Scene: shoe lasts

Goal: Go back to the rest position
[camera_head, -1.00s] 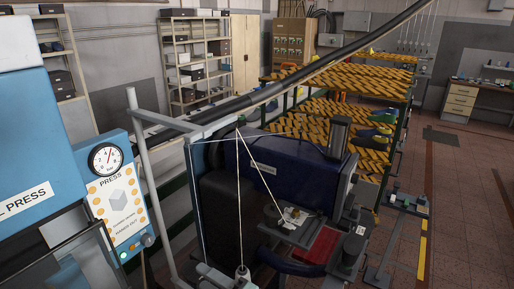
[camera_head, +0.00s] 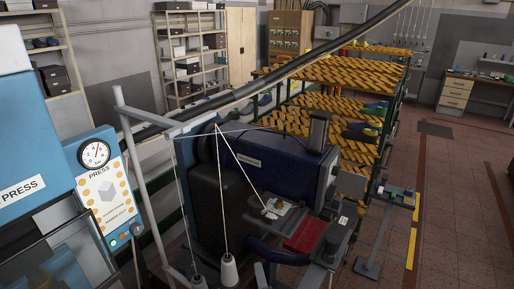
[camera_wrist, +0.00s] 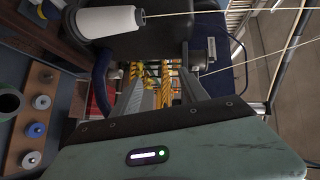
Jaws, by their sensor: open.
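My gripper (camera_wrist: 162,88) shows in the wrist view with its two grey fingers apart and nothing visible between them. Beyond the fingers are yellow slatted rack shelves, small and partly hidden. I cannot make out my gripper for certain in the head view. A dark blue machine (camera_head: 275,160) stands at the centre of the head view, with a small work plate and a red part at its front. A white thread cone (camera_head: 229,271) stands in front of it, and a white cone (camera_wrist: 108,21) also shows at the top left of the wrist view.
A blue press (camera_head: 30,150) with a gauge stands at the left. A rack (camera_head: 345,72) with yellow slatted shelves holds several shoe lasts behind the machine. Threads and a dark diagonal pole cross the view. Spools (camera_wrist: 35,130) lie at the wrist view's left. Red tiled floor (camera_head: 455,200) is clear at right.

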